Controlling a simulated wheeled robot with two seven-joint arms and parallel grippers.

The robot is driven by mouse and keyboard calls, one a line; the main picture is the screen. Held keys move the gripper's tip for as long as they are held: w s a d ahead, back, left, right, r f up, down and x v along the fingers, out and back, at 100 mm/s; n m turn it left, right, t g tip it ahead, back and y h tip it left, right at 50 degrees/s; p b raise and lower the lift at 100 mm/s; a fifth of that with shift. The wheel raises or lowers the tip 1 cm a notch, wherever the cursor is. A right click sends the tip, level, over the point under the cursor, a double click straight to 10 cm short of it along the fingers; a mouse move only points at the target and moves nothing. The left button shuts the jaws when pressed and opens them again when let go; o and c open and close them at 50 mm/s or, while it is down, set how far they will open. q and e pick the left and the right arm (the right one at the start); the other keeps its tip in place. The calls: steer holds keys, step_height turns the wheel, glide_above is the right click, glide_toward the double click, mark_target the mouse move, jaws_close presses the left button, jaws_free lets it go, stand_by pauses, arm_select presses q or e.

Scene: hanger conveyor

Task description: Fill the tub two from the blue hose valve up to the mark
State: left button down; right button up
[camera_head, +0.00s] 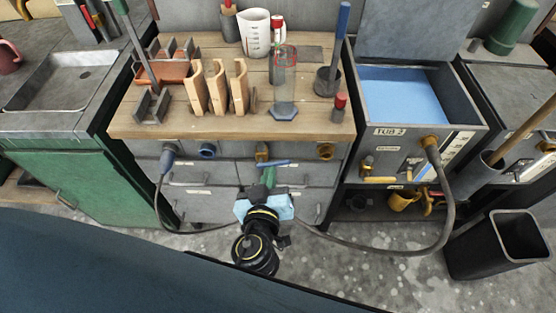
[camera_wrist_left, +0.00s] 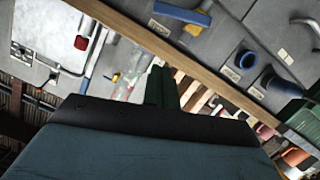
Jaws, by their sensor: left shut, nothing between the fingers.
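Tub 2 (camera_head: 398,132) is a grey tub on the right, with its name on the front. A flat light-blue surface shows inside; I cannot tell a fill mark against it. A valve with a blue lever (camera_head: 275,163) sits on the front of the wooden-topped bench; it also shows in the left wrist view (camera_wrist_left: 182,12). The lever lies roughly sideways. My left gripper (camera_head: 269,178) is shut and empty, with green fingers just below the lever in the head view. Its fingers also show in the left wrist view (camera_wrist_left: 160,86). My right gripper is out of view.
A dark hose (camera_head: 400,249) runs from an orange-brown connector (camera_head: 430,143) on tub 2 along the floor. Blue (camera_head: 207,150) and orange (camera_head: 326,151) ports sit on the bench front. A yellow-handled valve (camera_head: 378,180) is below tub 2. A black bin (camera_head: 497,250) stands at right.

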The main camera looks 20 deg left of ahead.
arm_select(q)
steer(key=p, duration=0.1)
glide_above(278, 164)
steer(key=s, duration=0.2)
steer(key=f, duration=0.1)
step_height(278, 164, down, 3)
steer(key=shift+w+f+b, duration=0.1)
steer(key=shift+b, duration=0.35)
steer(key=shift+d+f, duration=0.3)
steer(key=shift+f, duration=0.35)
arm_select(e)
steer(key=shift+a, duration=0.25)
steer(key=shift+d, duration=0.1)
